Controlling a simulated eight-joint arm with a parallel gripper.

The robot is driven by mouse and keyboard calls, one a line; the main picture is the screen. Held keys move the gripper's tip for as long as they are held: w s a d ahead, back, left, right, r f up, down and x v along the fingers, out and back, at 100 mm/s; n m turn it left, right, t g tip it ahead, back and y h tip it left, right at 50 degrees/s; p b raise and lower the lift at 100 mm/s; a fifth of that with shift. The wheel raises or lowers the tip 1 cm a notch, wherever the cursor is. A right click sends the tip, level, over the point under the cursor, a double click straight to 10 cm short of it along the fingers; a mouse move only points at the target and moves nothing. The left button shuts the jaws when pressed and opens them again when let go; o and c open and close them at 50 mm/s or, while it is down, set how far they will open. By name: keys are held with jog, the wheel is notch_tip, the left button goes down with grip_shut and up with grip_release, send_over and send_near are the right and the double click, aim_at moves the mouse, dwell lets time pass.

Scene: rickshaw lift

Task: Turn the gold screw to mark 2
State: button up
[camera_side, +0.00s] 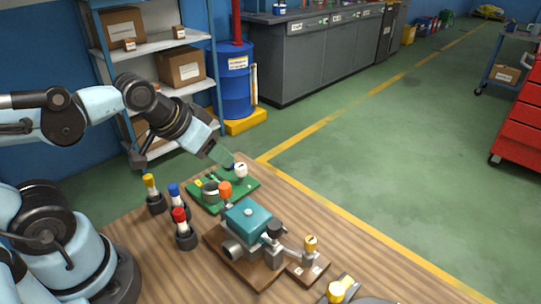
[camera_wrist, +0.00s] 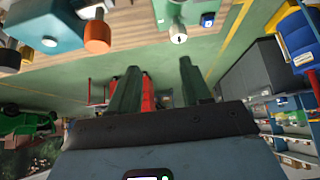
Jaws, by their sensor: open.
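A gold-topped knob (camera_side: 311,242) stands upright on a small wooden block at the front right of the teal device. Number marks are too small to read. My gripper (camera_side: 222,156) is at the far end of the table, close to the white knob (camera_side: 240,170) and away from both gold knobs. In the wrist view its green fingers (camera_wrist: 158,82) are apart with nothing between them.
The teal device (camera_side: 248,219) sits mid-table, with an orange knob (camera_side: 225,189) and a black knob (camera_side: 274,229) nearby. The green board (camera_side: 208,205) lies behind it. Red (camera_side: 181,221), blue (camera_side: 174,191) and yellow (camera_side: 150,184) topped pieces stand at left. Bare wood lies at right.

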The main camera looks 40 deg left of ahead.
jog(key=w+d+r+m+g+h, duration=0.1)
jog(key=w+d+r+m+g, duration=0.2)
jog(key=d, duration=0.9)
jog(key=g+y, duration=0.1)
jog(key=g, duration=0.3)
send_near(311, 240)
notch_tip(311, 240, down, 9)
jog(key=shift+r, duration=0.15)
grip_shut()
